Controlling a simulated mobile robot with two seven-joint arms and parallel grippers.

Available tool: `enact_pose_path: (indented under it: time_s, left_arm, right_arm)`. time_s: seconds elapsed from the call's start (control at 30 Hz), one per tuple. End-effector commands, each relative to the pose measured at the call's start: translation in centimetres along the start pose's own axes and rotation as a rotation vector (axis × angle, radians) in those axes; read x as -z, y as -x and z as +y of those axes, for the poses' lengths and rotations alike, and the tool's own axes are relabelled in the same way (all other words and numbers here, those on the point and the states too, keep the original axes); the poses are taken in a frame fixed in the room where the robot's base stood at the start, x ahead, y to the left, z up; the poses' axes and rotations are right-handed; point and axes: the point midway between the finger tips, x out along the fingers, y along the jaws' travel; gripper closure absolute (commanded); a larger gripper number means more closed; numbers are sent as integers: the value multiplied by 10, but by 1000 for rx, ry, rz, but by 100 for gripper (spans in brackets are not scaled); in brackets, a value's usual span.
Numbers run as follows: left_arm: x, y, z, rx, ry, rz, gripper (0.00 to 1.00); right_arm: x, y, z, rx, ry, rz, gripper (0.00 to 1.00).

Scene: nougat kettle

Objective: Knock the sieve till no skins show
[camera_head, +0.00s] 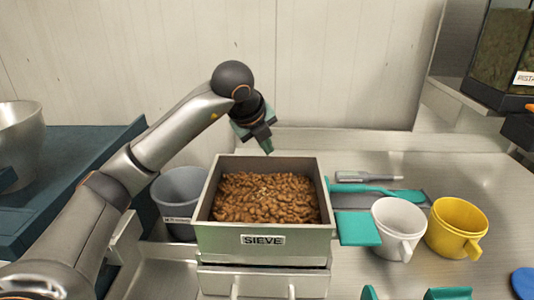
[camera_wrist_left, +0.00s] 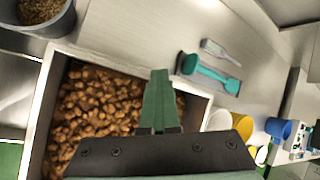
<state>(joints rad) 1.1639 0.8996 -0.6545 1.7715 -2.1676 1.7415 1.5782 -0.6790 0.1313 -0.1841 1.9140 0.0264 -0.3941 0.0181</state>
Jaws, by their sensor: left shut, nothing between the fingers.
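The sieve (camera_head: 265,240) is a square metal box with a "SIEVE" label on its front. It is filled with brown nuts (camera_head: 265,198). A few paler flecks show among the nuts, and I cannot tell whether they are skins. My left gripper (camera_head: 267,149) is shut and empty, above the sieve's back edge with its green fingers pointing down. In the left wrist view, the closed fingers (camera_wrist_left: 159,75) show in front of the sieve (camera_wrist_left: 47,100) and its nuts. I cannot tell whether they touch the rim. My right gripper is not in view.
A grey bucket (camera_head: 180,188) stands close at the sieve's left. To the right are a teal scoop (camera_head: 365,188), a white mug (camera_head: 399,226) and a yellow mug (camera_head: 456,228). A metal bowl (camera_head: 18,140) is far left. A wall (camera_head: 330,60) closes off the back.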

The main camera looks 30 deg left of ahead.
Motion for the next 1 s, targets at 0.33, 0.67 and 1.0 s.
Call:
enact_pose_path:
  time_s: [0.33, 0.67, 1.0]
  left_arm:
    - [3, -5, 2, -20, -9, 15, 100]
    - [-9, 12, -10, -15, -6, 10, 100]
    - [-26, 35, -27, -10, -5, 7, 100]
  right_arm:
    - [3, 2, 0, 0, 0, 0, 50]
    - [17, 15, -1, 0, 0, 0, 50]
    - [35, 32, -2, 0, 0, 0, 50]
